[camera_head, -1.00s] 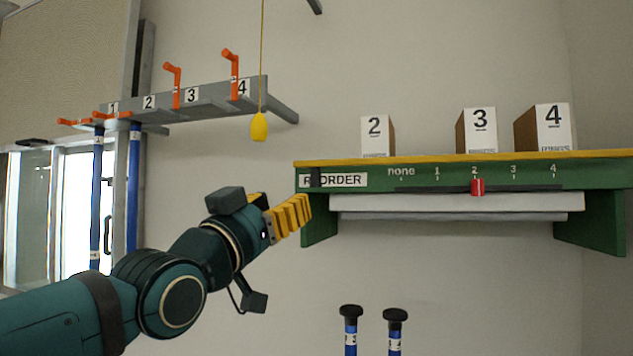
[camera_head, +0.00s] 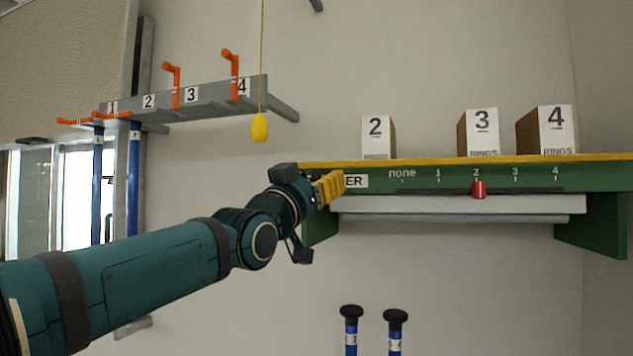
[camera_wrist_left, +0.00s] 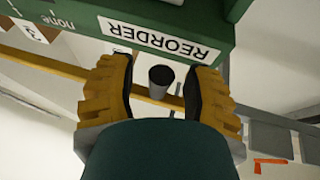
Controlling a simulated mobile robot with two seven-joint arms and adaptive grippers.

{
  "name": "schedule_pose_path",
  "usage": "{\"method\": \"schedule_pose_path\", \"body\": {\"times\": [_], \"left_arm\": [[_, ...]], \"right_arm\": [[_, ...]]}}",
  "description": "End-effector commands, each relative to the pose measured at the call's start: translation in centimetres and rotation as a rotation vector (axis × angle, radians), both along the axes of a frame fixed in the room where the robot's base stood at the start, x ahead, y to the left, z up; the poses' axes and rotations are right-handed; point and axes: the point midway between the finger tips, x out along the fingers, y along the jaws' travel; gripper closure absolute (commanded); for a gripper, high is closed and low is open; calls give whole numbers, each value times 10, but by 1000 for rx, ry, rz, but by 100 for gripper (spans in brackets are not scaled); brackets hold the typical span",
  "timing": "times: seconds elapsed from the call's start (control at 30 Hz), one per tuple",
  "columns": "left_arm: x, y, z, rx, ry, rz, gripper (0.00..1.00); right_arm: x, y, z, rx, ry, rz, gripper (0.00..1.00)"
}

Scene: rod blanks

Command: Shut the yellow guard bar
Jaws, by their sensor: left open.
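The yellow guard bar (camera_head: 450,160) runs along the top front edge of the green shelf. It also shows in the wrist view (camera_wrist_left: 45,65), passing behind my fingers. A dark round peg (camera_wrist_left: 161,80) sits near the bar's end, between my left gripper's fingers; the fingers stand on either side of it and I see no clear contact. My left gripper (camera_head: 330,187) is open in front of the shelf's left end, covering part of the REORDER label. Its yellow fingers (camera_wrist_left: 164,92) are spread apart in the wrist view. My right gripper is not in view.
The green shelf (camera_head: 620,185) holds boxes 2 (camera_head: 376,135), 3 (camera_head: 481,130) and 4 (camera_head: 548,130). A red slider (camera_head: 479,189) sits at 2. A yellow pull (camera_head: 259,128) hangs on a cord by the grey rack (camera_head: 215,98). Blue rods (camera_head: 351,335) stand below.

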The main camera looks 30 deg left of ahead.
Motion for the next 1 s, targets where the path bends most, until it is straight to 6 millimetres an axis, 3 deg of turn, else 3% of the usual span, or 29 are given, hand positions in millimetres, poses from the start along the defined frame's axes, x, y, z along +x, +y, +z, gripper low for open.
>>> {"method": "schedule_pose_path", "body": {"times": [0.07, 0.2, 0.23, 0.67, 1.0], "left_arm": [[0, 0, 0, 0, 0, 0, 47], [0, 0, 0, 0, 0, 0, 97], [0, 0, 0, 0, 0, 0, 100], [-2, 0, 6, -12, 49, 0, 100], [-7, -2, 20, -63, 265, -1, 100]], "right_arm": [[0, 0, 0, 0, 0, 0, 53], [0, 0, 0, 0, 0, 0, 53], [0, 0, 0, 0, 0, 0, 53], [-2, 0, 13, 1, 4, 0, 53], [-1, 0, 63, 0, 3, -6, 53]]}}
